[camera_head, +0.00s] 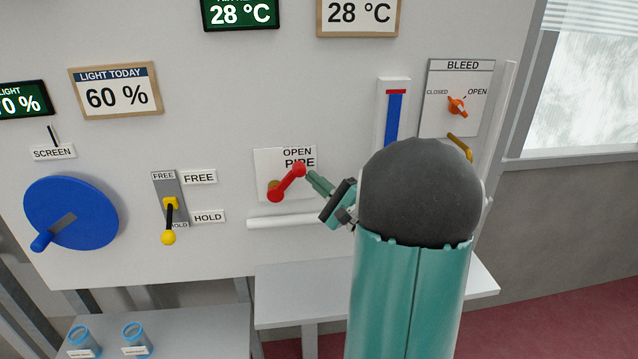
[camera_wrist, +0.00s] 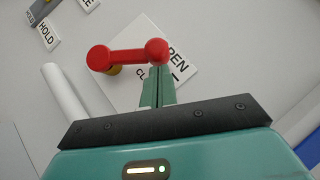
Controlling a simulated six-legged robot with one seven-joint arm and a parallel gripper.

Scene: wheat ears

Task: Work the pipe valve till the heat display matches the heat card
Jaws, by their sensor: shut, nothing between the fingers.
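The red pipe valve lever (camera_head: 287,184) stands on a white plate (camera_head: 268,160) marked OPEN and PIPE. In the head view it slants up to the right. The heat display (camera_head: 240,14) is green-edged and reads 28 °C, its top cut off. The wood-framed heat card (camera_head: 358,16) also reads 28 °C. My gripper (camera_head: 316,182) is shut, its fingertips at the lever's upper right end. In the wrist view the shut fingers (camera_wrist: 158,84) meet the knob at the right end of the red lever (camera_wrist: 130,56). Part of the plate's lettering is hidden by the lever and fingers.
A blue wheel (camera_head: 72,222) and a yellow-handled FREE/HOLD lever (camera_head: 169,222) are on the left. An orange BLEED knob (camera_head: 457,106) and a blue column gauge (camera_head: 395,115) are on the right. A white pipe (camera_head: 285,221) runs below the valve. My arm covers the lower right panel.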

